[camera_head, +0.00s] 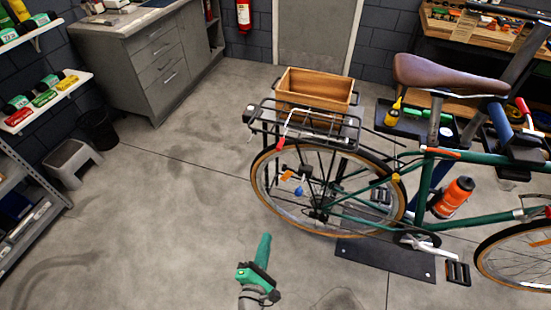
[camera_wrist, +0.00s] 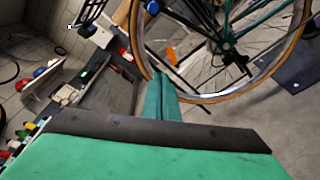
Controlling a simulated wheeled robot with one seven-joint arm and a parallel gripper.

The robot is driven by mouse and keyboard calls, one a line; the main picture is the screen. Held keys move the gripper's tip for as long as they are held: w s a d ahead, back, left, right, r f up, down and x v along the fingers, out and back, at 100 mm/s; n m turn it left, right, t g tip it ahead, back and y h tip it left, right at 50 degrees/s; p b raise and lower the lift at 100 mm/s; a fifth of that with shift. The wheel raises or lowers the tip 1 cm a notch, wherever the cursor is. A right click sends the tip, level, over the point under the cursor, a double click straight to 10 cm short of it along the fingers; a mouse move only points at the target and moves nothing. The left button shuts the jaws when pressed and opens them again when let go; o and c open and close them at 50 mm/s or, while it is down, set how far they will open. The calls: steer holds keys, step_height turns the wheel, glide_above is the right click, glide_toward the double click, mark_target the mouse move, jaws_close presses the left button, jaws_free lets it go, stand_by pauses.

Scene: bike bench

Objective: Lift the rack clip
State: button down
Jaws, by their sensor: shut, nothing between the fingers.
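The rack clip (camera_head: 284,128) is a thin pale metal bar with a red tip. It angles down at the left side of the black rear rack (camera_head: 340,130) of the green bicycle in the head view. I cannot make it out surely in the wrist view. My gripper (camera_head: 265,237) is green and stands low in front of the rear wheel, well apart from the clip. In the wrist view its two green fingers (camera_wrist: 160,76) are together with nothing between them, and the rear wheel (camera_wrist: 285,70) is beyond them.
A wooden crate (camera_head: 318,104) sits at the rack. Orange and blue parts (camera_head: 298,191) show by the rear wheel. A black plate (camera_head: 370,256) lies under the bicycle. A grey stool (camera_head: 72,158) and shelves stand at left. The floor (camera_head: 160,210) left of the bicycle is clear.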

steer(key=w+a+r+n+t+h, duration=0.1)
steer(key=w+r+n+t+h, duration=0.2)
steer(key=w+r+n, duration=0.3)
steer(key=w+r+h, duration=0.1)
steer(key=w+r, duration=0.3)
steer(key=r, duration=0.2)
steer(key=shift+w+a+n+h, duration=0.15)
steer(key=shift+w+n+h, duration=0.15)
steer(key=shift+w+n, duration=0.1)
steer(key=w+d+r, duration=0.4)
steer(key=w+r, duration=0.2)
steer(key=w, duration=0.2)
steer(key=shift+w+r, duration=0.2)
steer(key=shift+w, duration=0.2)
steer(key=shift+d, duration=0.2)
